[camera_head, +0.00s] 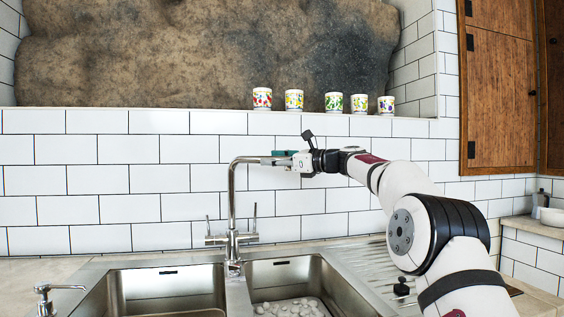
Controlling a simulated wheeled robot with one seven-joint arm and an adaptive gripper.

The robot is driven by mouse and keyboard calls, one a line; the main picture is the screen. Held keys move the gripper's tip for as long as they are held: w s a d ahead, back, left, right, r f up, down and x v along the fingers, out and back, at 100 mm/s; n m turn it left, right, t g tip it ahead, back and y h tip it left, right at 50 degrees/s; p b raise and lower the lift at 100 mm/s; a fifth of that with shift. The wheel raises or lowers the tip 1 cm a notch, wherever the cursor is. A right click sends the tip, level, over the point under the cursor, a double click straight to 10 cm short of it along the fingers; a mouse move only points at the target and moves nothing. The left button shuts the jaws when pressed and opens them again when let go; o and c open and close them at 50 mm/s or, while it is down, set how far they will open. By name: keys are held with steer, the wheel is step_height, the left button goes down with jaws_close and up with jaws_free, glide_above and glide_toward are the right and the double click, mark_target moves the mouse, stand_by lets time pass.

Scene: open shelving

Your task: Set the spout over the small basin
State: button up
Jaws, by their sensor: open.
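The steel tap's spout (233,185) rises from the tap body between the two basins, then bends to the right. Its end is level with my gripper (282,158), which is at the spout's right-hand tip. My gripper is open; its fingers overlap the spout tip in the picture, and I cannot tell whether they touch it. The right basin (325,275) looks like the smaller one and has pale rounded lumps in its bottom. The spout's end appears above the back of this basin. The left basin (125,292) looks wider.
Two upright tap handles (254,220) flank the tap's base. A soap dispenser (45,298) stands at the front left. A ribbed drainboard (365,262) lies right of the basins, partly behind my arm. Several patterned cups (262,97) line the ledge above. White tiled wall (95,180) stands close behind.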

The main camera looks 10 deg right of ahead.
steer(key=v, duration=1.2)
